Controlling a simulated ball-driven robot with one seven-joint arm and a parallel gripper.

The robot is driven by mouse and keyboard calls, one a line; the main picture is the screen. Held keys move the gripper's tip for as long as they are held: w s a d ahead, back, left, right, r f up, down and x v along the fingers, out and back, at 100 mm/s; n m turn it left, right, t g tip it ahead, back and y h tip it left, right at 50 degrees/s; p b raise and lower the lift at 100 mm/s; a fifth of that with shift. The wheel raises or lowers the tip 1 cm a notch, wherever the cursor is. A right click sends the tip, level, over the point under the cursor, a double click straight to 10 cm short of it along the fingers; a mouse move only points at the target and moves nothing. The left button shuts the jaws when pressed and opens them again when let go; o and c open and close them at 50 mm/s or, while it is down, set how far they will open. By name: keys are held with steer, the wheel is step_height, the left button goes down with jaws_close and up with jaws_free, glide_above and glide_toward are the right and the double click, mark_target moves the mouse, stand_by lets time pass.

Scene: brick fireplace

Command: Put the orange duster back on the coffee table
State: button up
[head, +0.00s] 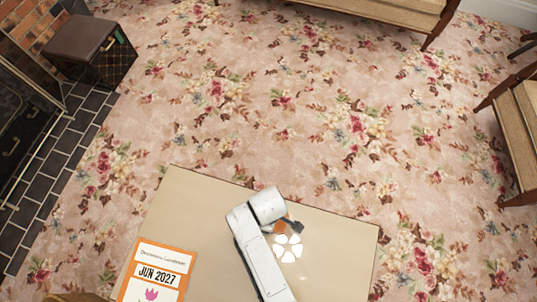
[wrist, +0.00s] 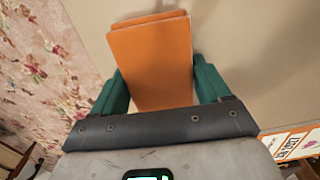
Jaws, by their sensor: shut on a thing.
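The orange duster (wrist: 152,62) is a flat orange block between the green fingers of my gripper (wrist: 160,85) in the wrist view. My gripper is shut on it. In the head view my gripper (head: 293,226) is over the beige coffee table (head: 200,210), mostly hidden behind my white arm. Only a small orange patch of the duster (head: 281,227) shows there. The table's bare beige top (wrist: 260,60) lies behind the duster in the wrist view. I cannot tell whether the duster touches the table.
An orange-and-white calendar (head: 157,273) reading JUN 2027 lies at the table's left; its edge shows in the wrist view (wrist: 293,145). The tabletop right of my arm looks clear. Floral carpet (head: 270,100) surrounds the table. A brown stool (head: 90,48) stands upper left, wooden-framed seats (head: 515,125) at right.

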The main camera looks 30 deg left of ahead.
steer(key=shift+f, duration=0.15)
steer(key=o, duration=1)
step_height(320, 180, up, 12)
steer(key=p, duration=0.3)
steer(key=shift+r, duration=0.2)
